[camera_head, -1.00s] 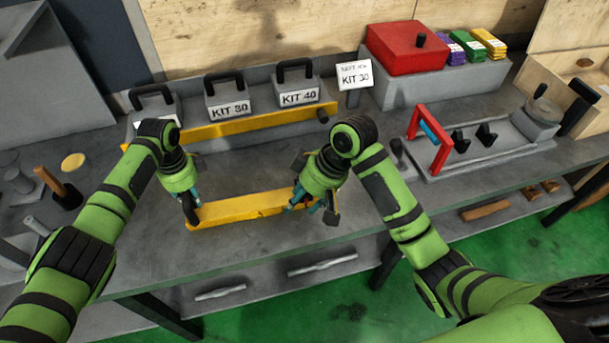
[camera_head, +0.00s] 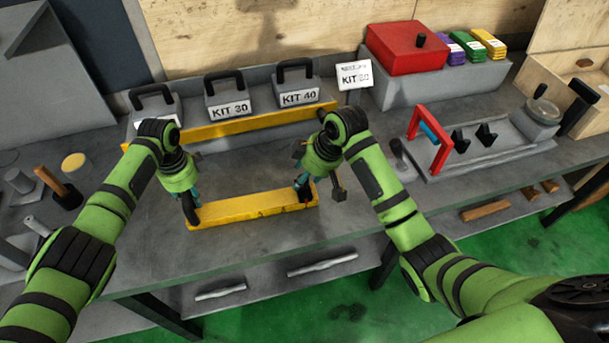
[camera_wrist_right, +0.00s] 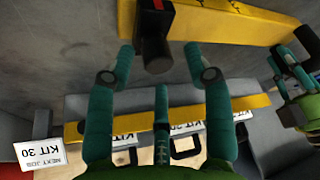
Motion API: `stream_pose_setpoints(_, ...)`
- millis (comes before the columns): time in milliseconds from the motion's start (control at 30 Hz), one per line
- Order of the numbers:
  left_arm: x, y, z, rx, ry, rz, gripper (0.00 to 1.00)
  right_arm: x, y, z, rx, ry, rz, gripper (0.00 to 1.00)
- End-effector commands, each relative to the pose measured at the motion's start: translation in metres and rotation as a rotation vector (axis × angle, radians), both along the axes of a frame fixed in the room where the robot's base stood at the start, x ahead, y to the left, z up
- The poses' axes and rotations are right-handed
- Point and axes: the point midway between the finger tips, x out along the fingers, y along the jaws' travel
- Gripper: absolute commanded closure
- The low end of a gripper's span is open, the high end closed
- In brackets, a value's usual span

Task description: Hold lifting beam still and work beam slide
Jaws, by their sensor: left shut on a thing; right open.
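The yellow lifting beam (camera_head: 250,207) lies across the front of the grey bench; it also shows in the right wrist view (camera_wrist_right: 225,25). My left gripper (camera_head: 191,206) is shut on the beam's left end. The dark beam slide (camera_head: 305,193) sits at the beam's right end. In the right wrist view the slide (camera_wrist_right: 154,40) is a dark block with a small red mark. My right gripper (camera_wrist_right: 162,65) is open, its fingertips to either side of the slide's near end; contact is not clear. Part of the slide is hidden in the head view.
A second yellow bar (camera_head: 235,126) lies behind, before several grey kit boxes (camera_head: 228,107). A sign (camera_head: 355,75) stands beside them. A red-handled fixture (camera_head: 430,140) is to the right, and a mallet (camera_head: 62,190) to the left. Bare bench lies between the two yellow bars.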

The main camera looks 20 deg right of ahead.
Motion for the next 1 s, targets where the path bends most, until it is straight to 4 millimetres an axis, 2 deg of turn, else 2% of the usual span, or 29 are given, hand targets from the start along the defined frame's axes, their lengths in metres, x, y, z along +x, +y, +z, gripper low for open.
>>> stream_pose_setpoints(133, 0.000, 0.000, 0.000, 0.000, 0.001, 0.000, 1.00, 0.003, 0.003, -0.010, -0.001, 0.001, 0.000, 0.48)
stream_pose_setpoints(433, 0.000, 0.000, 0.000, 0.000, 0.002, 0.000, 1.00, 0.003, 0.003, -0.012, -0.001, -0.001, 0.000, 0.48)
stream_pose_setpoints(467, 0.000, 0.000, 0.000, 0.000, 0.002, 0.000, 1.00, 0.003, 0.003, -0.012, -0.001, -0.001, 0.000, 0.56)
stream_pose_setpoints(500, 0.000, 0.000, 0.000, 0.000, 0.002, 0.000, 1.00, 0.003, 0.003, -0.012, -0.001, -0.001, 0.000, 0.72)
stream_pose_setpoints(567, 0.000, 0.000, 0.000, 0.000, 0.002, 0.000, 1.00, 0.003, 0.003, -0.012, -0.001, -0.001, 0.000, 0.96)
stream_pose_setpoints(600, 0.000, 0.000, 0.000, 0.000, 0.002, 0.000, 1.00, 0.003, 0.004, -0.012, -0.001, -0.001, 0.000, 1.00)
stream_pose_setpoints(867, 0.000, 0.000, 0.000, 0.000, 0.002, -0.001, 1.00, 0.004, 0.007, -0.011, 0.002, -0.002, 0.001, 1.00)
stream_pose_setpoints(1000, -0.001, -0.001, 0.000, -0.001, 0.001, -0.002, 1.00, 0.005, 0.031, -0.011, 0.006, -0.003, 0.004, 1.00)
